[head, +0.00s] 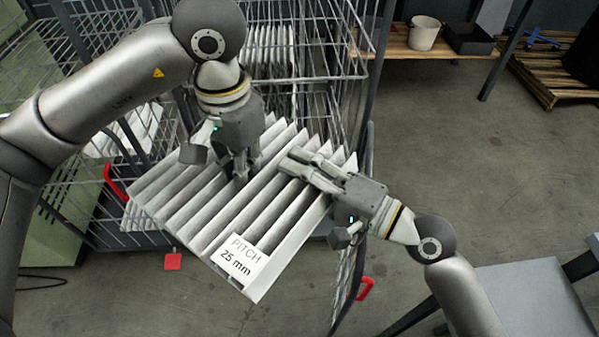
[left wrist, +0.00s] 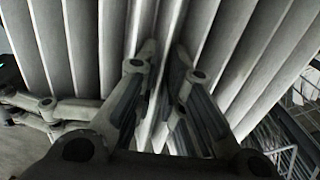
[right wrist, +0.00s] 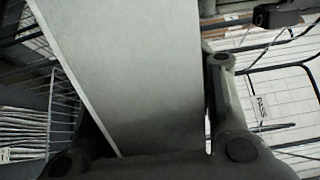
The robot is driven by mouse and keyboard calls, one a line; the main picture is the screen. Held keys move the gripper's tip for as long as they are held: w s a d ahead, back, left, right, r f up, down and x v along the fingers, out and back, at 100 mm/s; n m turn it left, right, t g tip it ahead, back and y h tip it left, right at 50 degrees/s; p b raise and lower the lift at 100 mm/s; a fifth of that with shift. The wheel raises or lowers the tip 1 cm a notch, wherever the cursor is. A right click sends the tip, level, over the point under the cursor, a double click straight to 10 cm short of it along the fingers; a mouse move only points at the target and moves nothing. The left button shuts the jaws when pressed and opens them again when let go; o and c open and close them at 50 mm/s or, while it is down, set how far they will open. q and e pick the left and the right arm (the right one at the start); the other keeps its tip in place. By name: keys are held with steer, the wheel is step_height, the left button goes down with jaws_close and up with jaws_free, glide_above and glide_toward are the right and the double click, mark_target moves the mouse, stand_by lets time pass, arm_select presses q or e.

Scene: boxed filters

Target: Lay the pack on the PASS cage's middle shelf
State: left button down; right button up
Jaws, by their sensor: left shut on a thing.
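The pack (head: 205,195) is a grey-white pleated filter with a white label reading "PITCH 25 mm" on its near edge. It is tilted in front of a wire cage (head: 330,55). My left gripper (head: 241,172) is shut on one of its pleats from above; the left wrist view shows the pleat (left wrist: 160,85) between the fingertips. My right gripper (head: 303,163) is at the pack's right side, its fingers over the pleats. In the right wrist view its fingers stand apart on either side of a grey panel (right wrist: 140,70). A PASS sign (right wrist: 262,107) hangs on wire mesh there. The middle shelf is largely hidden.
Upright pleated packs (head: 268,50) stand inside the cage. Red handles (head: 365,288) are on the wire door frames at both sides. A wooden shelf (head: 395,48) carries a white bucket (head: 424,33) and a black bin (head: 468,38).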

steer(key=c, duration=0.7)
arm_select(q)
steer(key=c, duration=1.5)
jaws_free()
steer(key=shift+o, duration=0.2)
